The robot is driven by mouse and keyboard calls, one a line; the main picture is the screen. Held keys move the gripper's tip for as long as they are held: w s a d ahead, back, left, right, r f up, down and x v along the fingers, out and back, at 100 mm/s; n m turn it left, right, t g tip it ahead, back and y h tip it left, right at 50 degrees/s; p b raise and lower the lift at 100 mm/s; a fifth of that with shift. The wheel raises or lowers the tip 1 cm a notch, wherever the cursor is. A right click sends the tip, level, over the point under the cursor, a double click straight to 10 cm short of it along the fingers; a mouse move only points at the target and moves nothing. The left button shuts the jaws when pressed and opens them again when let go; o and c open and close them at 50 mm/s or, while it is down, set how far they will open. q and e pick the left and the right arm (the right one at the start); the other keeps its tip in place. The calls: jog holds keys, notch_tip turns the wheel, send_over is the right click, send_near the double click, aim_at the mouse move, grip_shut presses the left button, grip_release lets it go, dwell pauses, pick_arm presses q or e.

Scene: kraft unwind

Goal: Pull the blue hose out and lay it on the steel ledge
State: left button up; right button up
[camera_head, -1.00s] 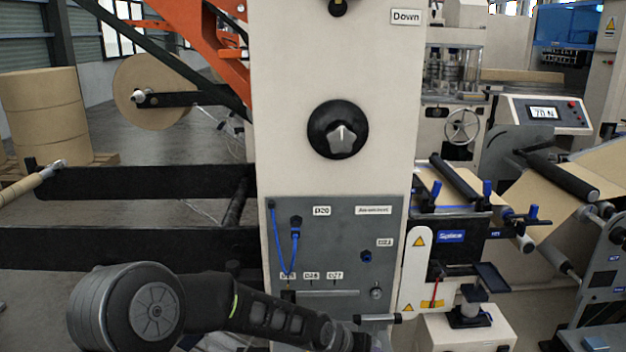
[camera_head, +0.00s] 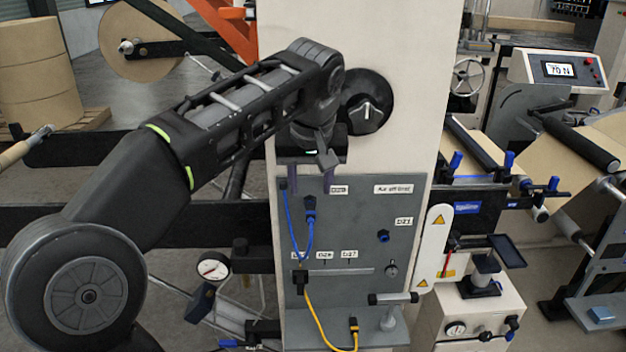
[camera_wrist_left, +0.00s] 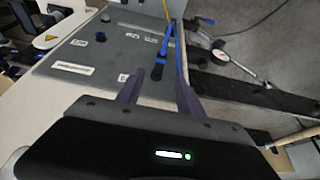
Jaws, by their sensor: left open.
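The blue hose (camera_head: 290,228) hangs in a narrow loop on the grey panel. One end is at the panel's upper left, and its dark plug end (camera_head: 310,207) is at the panel beside it. My left gripper (camera_head: 311,184) is open just above and in front of the hose, fingers pointing down. In the left wrist view the fingers (camera_wrist_left: 160,92) are apart, with the plug and hose (camera_wrist_left: 160,62) beyond and between them, and nothing visibly held. A grey steel ledge (camera_head: 385,335) juts out at the panel's foot. My right gripper is not in view.
A yellow hose (camera_head: 315,315) runs from the panel down to the ledge. A thin rail (camera_head: 340,272) crosses the panel. A round gauge (camera_head: 213,268) stands left of the panel.

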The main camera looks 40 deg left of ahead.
aim_at(310, 209)
pick_arm(q)
jog(key=shift+w+f, duration=0.1)
jog(key=shift+f, duration=0.3)
jog(key=x, duration=0.7)
jog(key=shift+w, duration=0.1)
jog(key=shift+c, duration=0.3)
grip_shut()
dwell(0.4)
dwell(1.3)
